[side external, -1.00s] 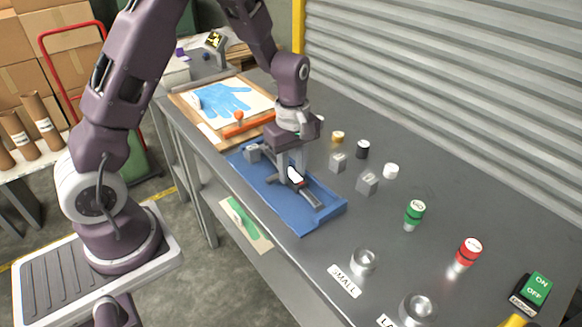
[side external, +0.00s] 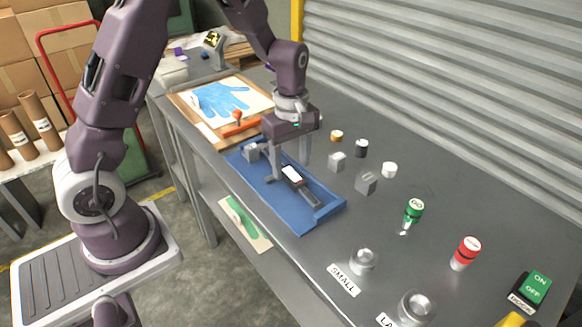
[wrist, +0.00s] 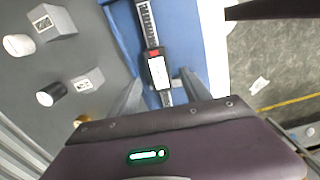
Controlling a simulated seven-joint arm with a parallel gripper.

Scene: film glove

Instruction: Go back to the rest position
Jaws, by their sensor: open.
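My gripper (side external: 287,173) is open above the blue tray (side external: 328,211), fingers apart and pointing down. A digital caliper (side external: 293,175) with a pale display lies in the tray below and between the fingers. In the wrist view the caliper (wrist: 158,72) lies along the blue tray (wrist: 205,45), between my two fingertips (wrist: 160,92), with nothing held. Part of the caliper is hidden behind a finger in the side view.
A grey block (side external: 251,152) sits at the tray's far end. Grey blocks (side external: 366,182) and small caps (side external: 389,170) stand to the right. A green gauge (side external: 413,210), a red gauge (side external: 466,252) and metal rings (side external: 363,261) are nearer. A glove board (side external: 262,103) lies behind.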

